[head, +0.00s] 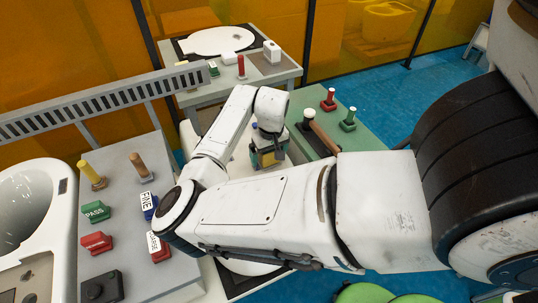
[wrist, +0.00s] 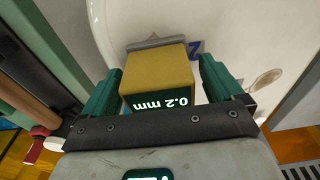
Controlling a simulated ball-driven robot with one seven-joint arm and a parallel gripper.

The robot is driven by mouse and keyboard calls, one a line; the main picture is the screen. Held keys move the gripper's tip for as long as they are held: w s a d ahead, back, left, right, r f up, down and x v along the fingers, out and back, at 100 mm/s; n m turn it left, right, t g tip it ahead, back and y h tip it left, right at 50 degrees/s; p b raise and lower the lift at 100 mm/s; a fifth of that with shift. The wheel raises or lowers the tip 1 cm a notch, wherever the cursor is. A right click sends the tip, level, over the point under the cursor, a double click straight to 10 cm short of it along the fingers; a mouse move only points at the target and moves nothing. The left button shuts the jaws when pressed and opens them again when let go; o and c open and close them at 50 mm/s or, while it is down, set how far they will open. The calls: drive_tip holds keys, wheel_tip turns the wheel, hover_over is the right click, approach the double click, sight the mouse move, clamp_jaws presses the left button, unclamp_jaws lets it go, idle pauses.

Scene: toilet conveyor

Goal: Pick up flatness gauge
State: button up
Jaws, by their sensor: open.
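The flatness gauge, a yellow block with a dark green face marked "0.2 mm" (wrist: 157,82), shows in the middle of the wrist view. My gripper (wrist: 160,66) is open, with one green finger on each side of the block. A narrow gap shows on the right side; on the left the finger is very close, and I cannot tell if it touches. In the head view my gripper (head: 267,153) is at the white surface beyond my forearm, where yellow and green parts show but are small and partly hidden.
A grey panel (head: 118,235) with stamps and coloured blocks stands at the left, beside a white toilet (head: 30,215). A green table (head: 355,150) with red and green stamps is right of my gripper. A back table (head: 245,72) holds a white lid (head: 217,40).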

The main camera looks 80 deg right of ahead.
drive_tip(key=shift+c, duration=0.2)
drive_tip(key=c, duration=1.3)
drive_tip(key=shift+r, duration=0.2)
